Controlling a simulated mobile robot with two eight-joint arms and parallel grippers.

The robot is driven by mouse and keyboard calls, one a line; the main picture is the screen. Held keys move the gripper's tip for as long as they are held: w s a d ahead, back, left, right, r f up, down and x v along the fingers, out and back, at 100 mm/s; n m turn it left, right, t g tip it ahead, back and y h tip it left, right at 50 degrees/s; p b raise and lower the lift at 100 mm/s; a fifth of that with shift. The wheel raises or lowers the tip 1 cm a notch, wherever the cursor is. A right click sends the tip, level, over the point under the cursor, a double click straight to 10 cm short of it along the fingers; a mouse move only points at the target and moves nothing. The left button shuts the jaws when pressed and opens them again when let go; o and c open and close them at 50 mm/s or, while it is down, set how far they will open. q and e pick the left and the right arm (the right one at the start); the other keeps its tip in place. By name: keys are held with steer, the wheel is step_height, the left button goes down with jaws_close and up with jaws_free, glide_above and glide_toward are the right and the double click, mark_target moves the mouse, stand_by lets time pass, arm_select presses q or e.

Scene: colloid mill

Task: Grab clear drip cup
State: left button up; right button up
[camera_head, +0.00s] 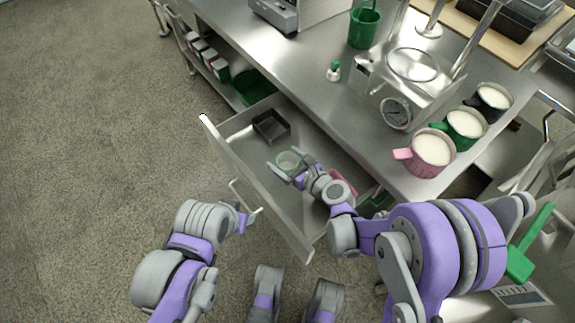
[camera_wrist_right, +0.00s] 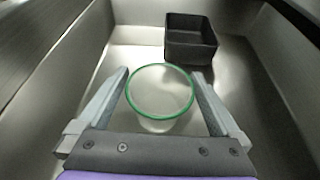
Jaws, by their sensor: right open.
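The clear drip cup (camera_head: 288,160) has a green rim and stands in the open drawer (camera_head: 225,153). In the right wrist view the cup (camera_wrist_right: 160,92) shows upright between the two fingers of my right gripper (camera_wrist_right: 160,74). My right gripper (camera_head: 284,163) is open, with one finger on each side of the cup. Small gaps seem to show between fingers and cup; contact cannot be told. My left gripper (camera_head: 250,214) is at the drawer's front handle (camera_head: 240,195); its fingers are too small to read.
A black square tray (camera_head: 271,126) lies in the drawer beyond the cup; it also shows in the right wrist view (camera_wrist_right: 190,42). A pink item (camera_head: 343,186) is partly hidden behind my right wrist.

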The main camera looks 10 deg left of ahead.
steer(key=c, duration=1.2)
steer(key=shift+r, duration=0.15)
